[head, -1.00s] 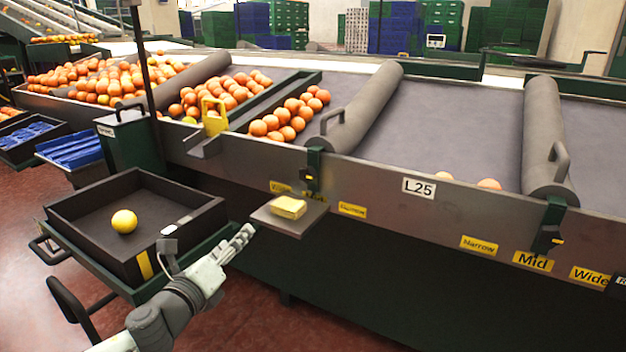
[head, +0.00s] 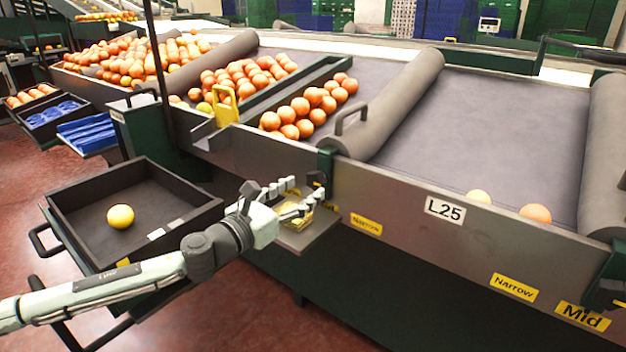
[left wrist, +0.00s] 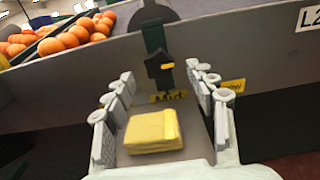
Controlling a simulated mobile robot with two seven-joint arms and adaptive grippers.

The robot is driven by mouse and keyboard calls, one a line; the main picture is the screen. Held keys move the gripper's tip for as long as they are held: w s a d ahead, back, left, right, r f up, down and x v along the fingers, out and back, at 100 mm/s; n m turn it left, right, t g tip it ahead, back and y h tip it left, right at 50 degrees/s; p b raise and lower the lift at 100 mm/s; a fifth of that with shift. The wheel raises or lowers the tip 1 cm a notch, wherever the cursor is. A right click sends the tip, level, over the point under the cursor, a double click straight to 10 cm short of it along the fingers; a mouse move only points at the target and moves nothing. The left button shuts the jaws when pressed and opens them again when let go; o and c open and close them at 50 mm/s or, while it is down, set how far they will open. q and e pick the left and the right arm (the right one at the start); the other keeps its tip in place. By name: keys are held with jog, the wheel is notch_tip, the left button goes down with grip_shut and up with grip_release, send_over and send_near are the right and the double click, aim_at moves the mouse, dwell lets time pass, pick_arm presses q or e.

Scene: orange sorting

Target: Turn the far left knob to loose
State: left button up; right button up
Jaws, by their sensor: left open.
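The leftmost knob on the grey conveyor side is black with a yellow mark, below a dark green bracket. It shows whole in the left wrist view (left wrist: 160,65), the yellow mark toward its right side; in the head view (head: 317,180) fingers partly cover it. A "Mid" label (left wrist: 169,97) lies below it and a "Narrow" label (head: 366,224) to its right. I cannot see a "loose" label. My left gripper (head: 298,195) is open and empty just in front of the knob, its fingers spread to either side of it, apart from it as far as I can tell.
A black tray (head: 80,190) with one yellow fruit (head: 120,217) stands at the left. Oranges (head: 305,110) lie on the conveyor. A second knob (head: 605,292) is at far right.

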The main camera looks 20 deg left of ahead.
aim_at(313, 183)
pick_arm(q)
jog(key=shift+x, duration=2)
jog(key=shift+s, duration=0.1)
jog(key=c, duration=1.1)
